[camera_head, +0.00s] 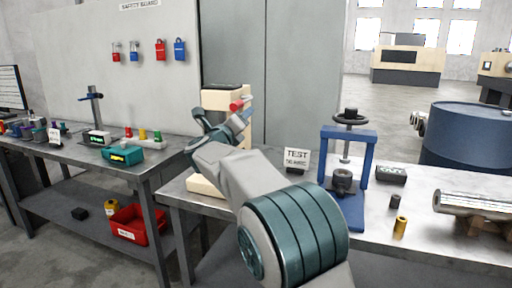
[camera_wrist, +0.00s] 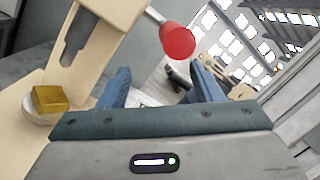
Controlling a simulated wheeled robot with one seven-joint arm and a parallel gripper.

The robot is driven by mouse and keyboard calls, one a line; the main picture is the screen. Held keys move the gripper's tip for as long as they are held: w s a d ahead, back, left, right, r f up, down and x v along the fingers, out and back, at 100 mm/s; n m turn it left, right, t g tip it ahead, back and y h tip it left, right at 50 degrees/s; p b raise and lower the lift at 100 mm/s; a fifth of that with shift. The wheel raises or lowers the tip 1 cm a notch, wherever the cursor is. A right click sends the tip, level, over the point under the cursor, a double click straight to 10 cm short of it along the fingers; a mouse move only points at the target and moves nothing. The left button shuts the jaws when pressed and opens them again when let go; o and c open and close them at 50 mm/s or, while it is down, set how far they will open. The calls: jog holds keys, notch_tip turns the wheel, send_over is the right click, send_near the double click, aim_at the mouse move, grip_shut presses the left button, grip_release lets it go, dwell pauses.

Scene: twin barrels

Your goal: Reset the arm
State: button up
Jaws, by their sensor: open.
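My arm reaches forward over the workbench in the head view. My gripper (camera_head: 240,107) is beside a cream-coloured stand (camera_head: 222,99) with a red-knobbed handle (camera_head: 238,105). In the wrist view the two blue fingers of my gripper (camera_wrist: 163,88) are apart, with nothing held between them. The red knob (camera_wrist: 177,40) shows just beyond and above the fingers, apart from them as far as I can tell. The cream stand (camera_wrist: 100,28) is at the upper left there, with a yellow block (camera_wrist: 50,99) on a pale round piece. My arm hides part of the stand in the head view.
A blue press (camera_head: 366,165) and a TEST sign (camera_head: 297,158) stand on the bench (camera_head: 450,235) to the right. A metal cylinder (camera_head: 470,204) lies at far right. A side table (camera_head: 95,160) with a teal box (camera_head: 122,155) is at left. A blue barrel (camera_head: 465,135) stands behind.

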jog(key=s+d+r+n+g+y+p, duration=0.2)
jog(key=s+d+n+y+p, duration=0.25)
jog(key=n, duration=0.45)
jog(key=s+d+r+n+g+y+p, duration=0.25)
jog(key=s+n+y, duration=0.25)
jog(key=n, duration=0.4)
jog(key=s+d+f+n+g+h+p, duration=0.1)
jog(key=s+d+f+n+g+p, duration=0.2)
jog(key=s, duration=0.8)
jog(key=s+d+f+n+g+p, duration=0.3)
jog(key=s+d+f+n+g, duration=0.1)
jog(key=s, duration=0.8)
jog(key=s+d+f+n+g+h+p, duration=0.1)
jog(key=s+d+f+n+g+p, duration=0.2)
jog(key=s+d+f+n, duration=0.3)
jog(key=s+g, duration=0.1)
jog(key=s, duration=0.4)
jog(key=shift+s+d+f+h+p, duration=0.15)
jog(key=shift+d+f+h+p, duration=0.1)
jog(key=shift+d+h+p, duration=0.15)
